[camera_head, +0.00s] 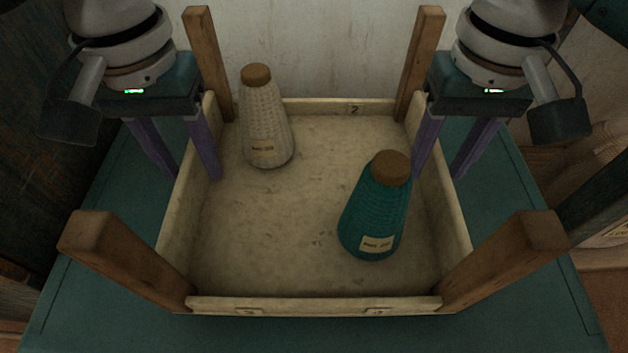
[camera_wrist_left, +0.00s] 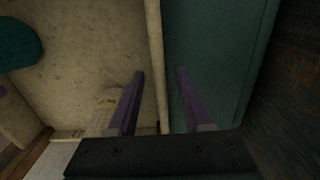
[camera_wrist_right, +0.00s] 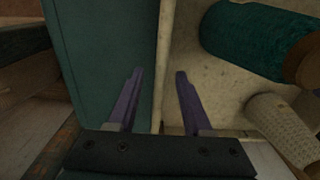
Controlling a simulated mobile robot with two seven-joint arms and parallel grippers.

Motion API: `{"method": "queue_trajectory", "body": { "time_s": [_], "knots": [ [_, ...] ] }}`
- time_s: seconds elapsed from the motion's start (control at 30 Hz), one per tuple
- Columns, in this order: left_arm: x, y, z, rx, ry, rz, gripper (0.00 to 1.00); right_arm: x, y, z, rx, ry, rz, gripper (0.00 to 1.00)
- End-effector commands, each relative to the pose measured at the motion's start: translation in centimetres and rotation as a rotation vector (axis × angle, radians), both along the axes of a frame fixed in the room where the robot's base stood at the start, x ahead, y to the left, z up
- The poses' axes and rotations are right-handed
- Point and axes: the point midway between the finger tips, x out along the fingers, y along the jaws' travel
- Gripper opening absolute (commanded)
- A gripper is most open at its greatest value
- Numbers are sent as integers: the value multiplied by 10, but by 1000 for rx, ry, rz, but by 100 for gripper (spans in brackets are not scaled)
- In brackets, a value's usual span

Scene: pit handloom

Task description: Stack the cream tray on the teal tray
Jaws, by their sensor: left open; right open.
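The cream tray (camera_head: 315,304) has low walls, a wooden post at each corner and a number 2 on its far wall. It rests on a flat teal surface (camera_head: 90,255); I cannot tell whether this is the teal tray. My left gripper (camera_head: 190,175) is open, with one finger on each side of the left wall, which also shows in the left wrist view (camera_wrist_left: 155,45). My right gripper (camera_head: 438,177) is open and straddles the right wall the same way, as the right wrist view (camera_wrist_right: 163,50) shows. I see neither gripper closed on a wall.
A white textured cone (camera_head: 265,120) with a brown top stands in the tray at the far left. A teal cone (camera_head: 374,210) with a brown top stands in it at right, near the front. Wooden posts (camera_head: 130,255) (camera_head: 510,255) rise at the front corners. A pale wall (camera_head: 315,50) is behind.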

Motion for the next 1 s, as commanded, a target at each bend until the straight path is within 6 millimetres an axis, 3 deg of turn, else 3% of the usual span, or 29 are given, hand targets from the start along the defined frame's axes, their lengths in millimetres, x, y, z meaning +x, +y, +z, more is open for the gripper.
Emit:
{"method": "queue_trajectory", "body": {
  "time_s": [0.17, 0.6, 1.0],
  "knots": [
    [0, 0, 0, 0, 0, 0, 50, 0, 0, 0, 0, 0, 0, 50],
    [0, 0, 0, 0, 0, 0, 0, 0, 0, 0, 0, 0, 0, 0],
    [0, 0, 1, 0, 0, 0, 0, 0, 0, 0, 0, 0, 0, 0]
  ]
}}
